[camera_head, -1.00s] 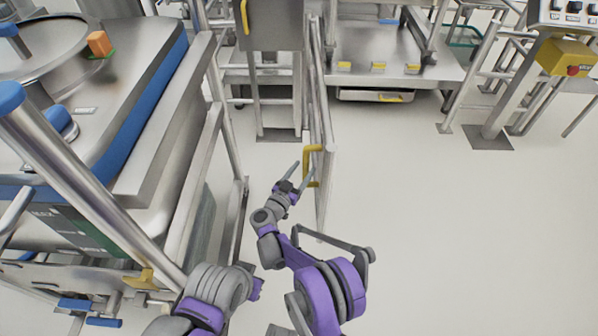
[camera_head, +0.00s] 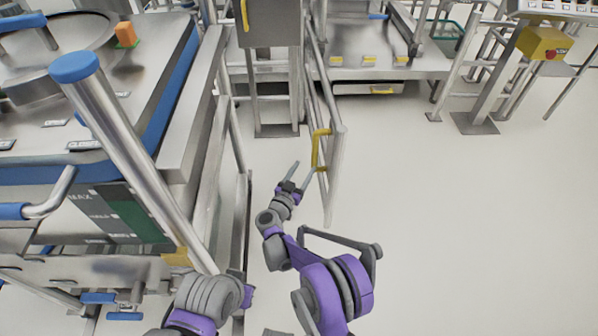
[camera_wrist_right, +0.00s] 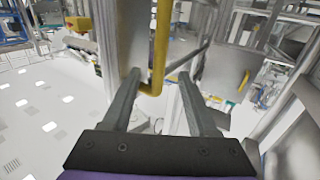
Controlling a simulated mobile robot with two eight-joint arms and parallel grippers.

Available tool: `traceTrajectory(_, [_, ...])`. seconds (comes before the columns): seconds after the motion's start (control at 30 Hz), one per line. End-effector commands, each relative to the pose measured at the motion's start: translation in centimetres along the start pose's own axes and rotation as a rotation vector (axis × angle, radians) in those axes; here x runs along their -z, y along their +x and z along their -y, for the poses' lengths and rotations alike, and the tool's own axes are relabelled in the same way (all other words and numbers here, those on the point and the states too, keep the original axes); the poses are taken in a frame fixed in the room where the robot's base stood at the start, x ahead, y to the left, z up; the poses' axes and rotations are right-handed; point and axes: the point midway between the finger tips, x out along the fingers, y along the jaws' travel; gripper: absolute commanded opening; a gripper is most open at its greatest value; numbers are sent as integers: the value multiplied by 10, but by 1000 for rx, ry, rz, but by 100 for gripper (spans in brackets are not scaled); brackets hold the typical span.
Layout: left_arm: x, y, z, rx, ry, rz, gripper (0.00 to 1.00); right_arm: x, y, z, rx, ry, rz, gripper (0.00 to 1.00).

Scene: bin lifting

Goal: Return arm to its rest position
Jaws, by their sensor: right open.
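My right gripper (camera_head: 301,170) is open, with its two grey fingers apart, near the middle of the head view. It points up toward a yellow handle (camera_head: 317,150) on a metal rail, just beyond and to the right of the fingertips. In the right wrist view the open gripper (camera_wrist_right: 158,74) shows both fingers, and the yellow handle (camera_wrist_right: 160,45) lines up with the gap between them. I see nothing gripped. My right arm, purple and grey, is bent below the gripper. My left gripper is out of sight.
A large steel machine with a metal post (camera_head: 115,130) fills the left. The metal rail (camera_head: 334,180) stands close to the right gripper. A yellow box (camera_head: 543,43) on a stand is at the upper right. Open white floor (camera_head: 450,220) lies to the right.

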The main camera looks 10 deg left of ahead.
Motion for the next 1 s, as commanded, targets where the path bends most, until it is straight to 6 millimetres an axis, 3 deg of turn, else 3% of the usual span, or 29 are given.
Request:
traceTrajectory(0.77, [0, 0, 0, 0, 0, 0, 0, 1, 3, -4, 2, 0, 0, 59])
traceTrajectory(0.87, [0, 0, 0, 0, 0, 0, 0, 13, 8, -7, 21, 5, -7, 59])
traceTrajectory(1.0, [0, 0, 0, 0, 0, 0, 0, 60, 23, -17, 116, 18, -24, 59])
